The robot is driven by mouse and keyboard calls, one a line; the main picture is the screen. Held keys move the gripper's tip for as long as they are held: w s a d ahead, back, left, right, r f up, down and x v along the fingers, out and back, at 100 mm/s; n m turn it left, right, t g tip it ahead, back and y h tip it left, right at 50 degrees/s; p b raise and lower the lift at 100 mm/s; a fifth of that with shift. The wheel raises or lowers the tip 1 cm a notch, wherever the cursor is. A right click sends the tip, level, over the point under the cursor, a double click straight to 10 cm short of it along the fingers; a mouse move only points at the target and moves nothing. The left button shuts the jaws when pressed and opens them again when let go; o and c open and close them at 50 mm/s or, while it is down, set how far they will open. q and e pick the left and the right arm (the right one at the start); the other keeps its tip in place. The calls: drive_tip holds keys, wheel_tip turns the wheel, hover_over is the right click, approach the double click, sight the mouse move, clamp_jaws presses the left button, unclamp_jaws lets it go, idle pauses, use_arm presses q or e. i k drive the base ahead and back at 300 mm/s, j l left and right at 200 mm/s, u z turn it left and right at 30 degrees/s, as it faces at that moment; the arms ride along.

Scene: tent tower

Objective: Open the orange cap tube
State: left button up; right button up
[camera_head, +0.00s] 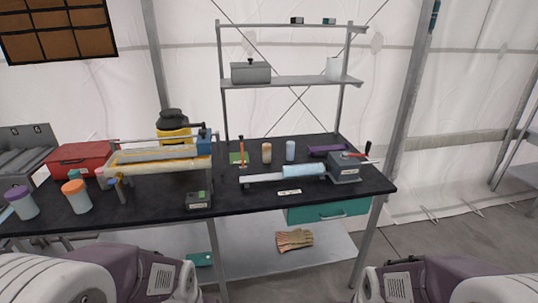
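A white tube with an orange cap (78,202) stands upright near the front left of the black table (250,205). The cap is on the tube. Beside it on the left, near the table's left end, stands a similar tube with a purple cap (24,208). Only parts of my two arms show, in the lower left and lower right corners. Neither gripper is in view.
A red case (80,158) and a long yellowish trough device (155,162) stand behind the tubes. Further right are a small black-and-grey box (199,200), a grey vise-like device (345,168) and smaller containers. A shelf rack (290,81) rises at the back.

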sight(81, 203)
drive_tip(key=u, duration=1.65)
